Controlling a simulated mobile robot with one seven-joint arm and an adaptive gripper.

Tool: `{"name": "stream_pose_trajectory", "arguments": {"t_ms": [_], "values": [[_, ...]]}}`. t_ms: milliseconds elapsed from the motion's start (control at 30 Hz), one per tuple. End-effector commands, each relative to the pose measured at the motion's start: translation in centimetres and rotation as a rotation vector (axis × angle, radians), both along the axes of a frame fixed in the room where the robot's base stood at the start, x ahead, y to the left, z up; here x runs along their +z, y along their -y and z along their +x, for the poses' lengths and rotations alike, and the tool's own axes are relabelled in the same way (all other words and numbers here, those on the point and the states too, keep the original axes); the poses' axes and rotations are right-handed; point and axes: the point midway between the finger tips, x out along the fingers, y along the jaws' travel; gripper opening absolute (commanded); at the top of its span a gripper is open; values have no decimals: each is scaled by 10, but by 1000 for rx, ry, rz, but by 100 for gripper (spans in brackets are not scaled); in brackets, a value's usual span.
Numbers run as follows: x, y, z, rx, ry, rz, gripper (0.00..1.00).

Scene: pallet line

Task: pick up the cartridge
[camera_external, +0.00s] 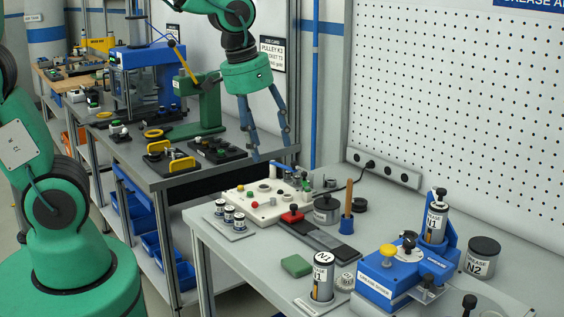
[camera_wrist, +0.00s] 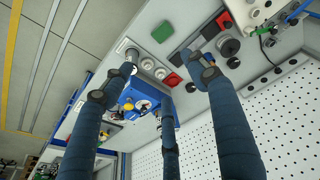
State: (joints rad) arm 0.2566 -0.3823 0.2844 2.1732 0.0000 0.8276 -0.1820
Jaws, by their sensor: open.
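Two labelled cylinders could be the cartridge; I cannot tell which is meant. A similar N1 cylinder (camera_external: 435,222) stands upright in the blue grease device (camera_external: 388,277). My gripper (camera_external: 271,148) is open and empty, pointing down above the back left of the bench, well clear of both. In the wrist view its fingers spread around nothing, with the blue device (camera_wrist: 150,92) visible beyond them.
A grey can marked N2 (camera_external: 482,257) stands right of the blue device. A green block (camera_external: 296,265), a wooden-handled tool (camera_external: 347,212) and a white control box (camera_external: 263,204) are on the bench (camera_external: 240,262). A pegboard wall (camera_external: 460,120) stands behind.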

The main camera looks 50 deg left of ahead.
Motion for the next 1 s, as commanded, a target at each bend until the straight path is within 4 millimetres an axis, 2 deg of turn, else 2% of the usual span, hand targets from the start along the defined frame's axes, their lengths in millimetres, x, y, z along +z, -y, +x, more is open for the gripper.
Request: {"name": "stream_pose_trajectory", "arguments": {"t_ms": [100,300,500,600,800,1000], "values": [[-27,28,17,-19,-49,7,59],[-79,75,38,-40,-124,25,59],[-132,119,47,-60,-186,48,59],[-153,134,48,-65,-208,58,59],[-173,149,48,-69,-228,68,59],[-175,150,48,-70,-229,69,59]]}}
